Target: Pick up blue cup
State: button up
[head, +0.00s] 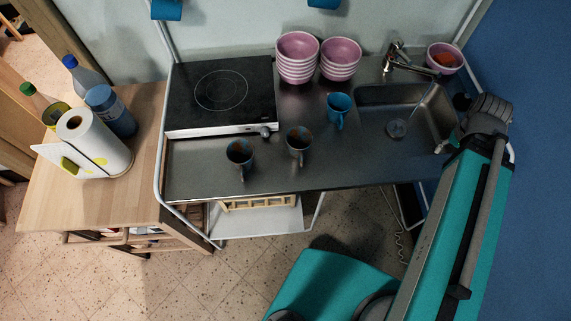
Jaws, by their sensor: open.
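A blue cup (337,112) stands upright on the metal counter, just left of the sink, with its handle toward the front. Two darker grey-blue cups stand nearer the counter's front edge, one at the left (239,157) and one in the middle (297,145). They look reddish-brown inside. My teal arm rises at the right and its grey upper joint is beside the sink's right side. I cannot make out my gripper's fingers in this view, and nothing is seen touching the blue cup.
Two stacks of pink bowls (297,60) (340,60) stand behind the blue cup. A black hob (221,92) is at left. The sink (407,112), faucet (396,57) and a pink bowl (445,58) are at right. Paper towel (92,142) and bottles stand on the wooden table (140,170).

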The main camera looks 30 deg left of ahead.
aim_at(299, 139)
jog(key=k, duration=2.4)
jog(key=u, duration=0.65)
jog(key=i, duration=1)
jog(key=z, duration=0.05)
